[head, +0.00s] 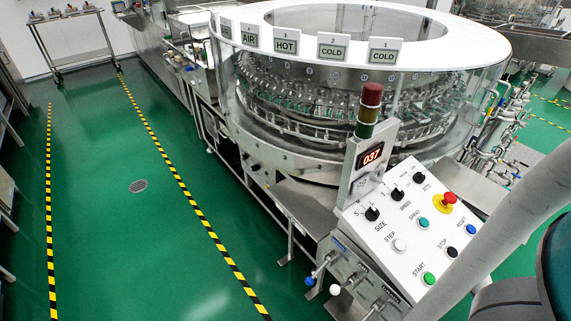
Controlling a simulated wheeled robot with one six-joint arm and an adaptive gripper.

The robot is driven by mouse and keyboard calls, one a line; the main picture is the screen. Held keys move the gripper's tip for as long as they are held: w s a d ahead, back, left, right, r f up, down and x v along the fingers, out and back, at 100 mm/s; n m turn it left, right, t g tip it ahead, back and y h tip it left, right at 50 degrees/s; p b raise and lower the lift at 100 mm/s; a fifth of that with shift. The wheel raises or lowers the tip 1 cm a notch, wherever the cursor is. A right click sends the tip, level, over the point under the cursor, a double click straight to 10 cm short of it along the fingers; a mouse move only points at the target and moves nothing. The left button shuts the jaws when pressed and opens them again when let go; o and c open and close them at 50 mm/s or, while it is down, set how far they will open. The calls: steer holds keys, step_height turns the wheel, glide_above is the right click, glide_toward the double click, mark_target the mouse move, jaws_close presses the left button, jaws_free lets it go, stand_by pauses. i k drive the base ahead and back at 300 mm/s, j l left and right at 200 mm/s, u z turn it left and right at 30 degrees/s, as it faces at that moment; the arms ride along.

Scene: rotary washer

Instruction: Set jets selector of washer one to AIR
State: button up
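The rotary washer (285,145) is a round, clear-walled machine with a white ring top. Its sloped white control panel (385,240) is at the right. Three black knobs run up the panel's upper-left side: the lowest (372,213), labelled SIZE, the middle one (397,194) and the top one (418,177). The labels of the upper two are too small to read surely, so I cannot tell which is the jets selector, nor its setting. Signs on the ring read COLD (384,56), COLD (333,52), HOT (286,47) and AIR (251,40). My gripper is not in view.
The panel also has a red emergency button (450,198), a green START button (429,279) and several other buttons. A red display (372,156) reads 037 under a signal light (371,100). Green floor with striped tape (185,190) is clear at left. My pale arm link crosses the lower right.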

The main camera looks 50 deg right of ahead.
mark_target(419, 177)
steer(key=i+j+z, duration=0.1)
steer(key=j+z, duration=0.2)
steer(key=z, duration=0.15)
steer(key=l+z, duration=0.1)
steer(key=z, duration=0.35)
steer(key=l+z, duration=0.15)
steer(key=z, duration=0.3)
steer(key=l+z, duration=0.1)
steer(key=z, duration=0.35)
